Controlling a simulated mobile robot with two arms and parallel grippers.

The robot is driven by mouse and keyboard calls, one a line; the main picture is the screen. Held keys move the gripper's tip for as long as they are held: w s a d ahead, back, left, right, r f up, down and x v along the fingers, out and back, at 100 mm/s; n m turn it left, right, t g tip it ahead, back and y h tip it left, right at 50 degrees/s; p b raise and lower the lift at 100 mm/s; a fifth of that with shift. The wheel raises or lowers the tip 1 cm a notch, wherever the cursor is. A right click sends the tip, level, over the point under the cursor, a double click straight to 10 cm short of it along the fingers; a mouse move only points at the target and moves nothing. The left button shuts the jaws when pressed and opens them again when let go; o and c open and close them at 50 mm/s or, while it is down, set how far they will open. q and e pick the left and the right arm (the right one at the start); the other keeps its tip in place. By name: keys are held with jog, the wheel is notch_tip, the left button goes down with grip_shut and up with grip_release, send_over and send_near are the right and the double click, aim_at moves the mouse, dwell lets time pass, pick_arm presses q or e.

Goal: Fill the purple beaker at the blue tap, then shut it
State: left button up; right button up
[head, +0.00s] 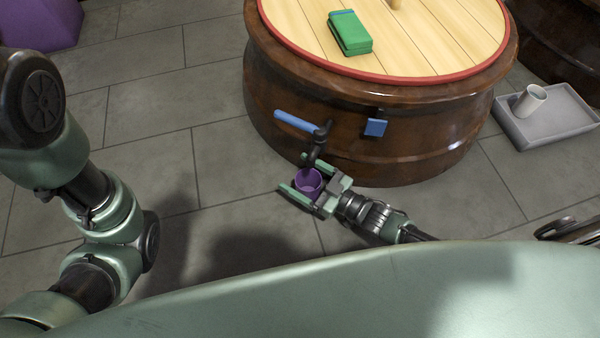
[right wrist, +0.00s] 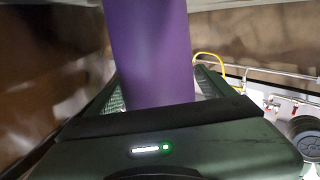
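The purple beaker (head: 308,181) is upright between the fingers of my right gripper (head: 311,187), its open mouth facing up. In the right wrist view the beaker (right wrist: 152,50) fills the space between the two finger pads, which press close on both sides. The blue tap (head: 297,123) sticks out of the brown barrel's side, its blue lever pointing left and its dark spout just above the beaker's mouth. I cannot make out any water stream, and the beaker's fill level is too small to tell. My left arm shows at the left, but its gripper is out of view.
The barrel (head: 420,140) has a wooden top with a red rim; a green block (head: 350,33) lies on it. A grey tray (head: 548,130) with a white cup (head: 529,101) is at the right.

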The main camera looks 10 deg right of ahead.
dwell(0.3)
jog(key=shift+s+d+p, duration=0.3)
jog(key=shift+p, duration=0.05)
jog(key=p+v, duration=0.2)
jog(key=v, duration=0.3)
jog(key=shift+s+d+r+p, duration=0.1)
jog(key=shift+s+d+p, duration=0.1)
jog(key=shift+p, duration=0.1)
jog(key=shift+s+d, duration=0.5)
jog(key=shift+s, duration=0.05)
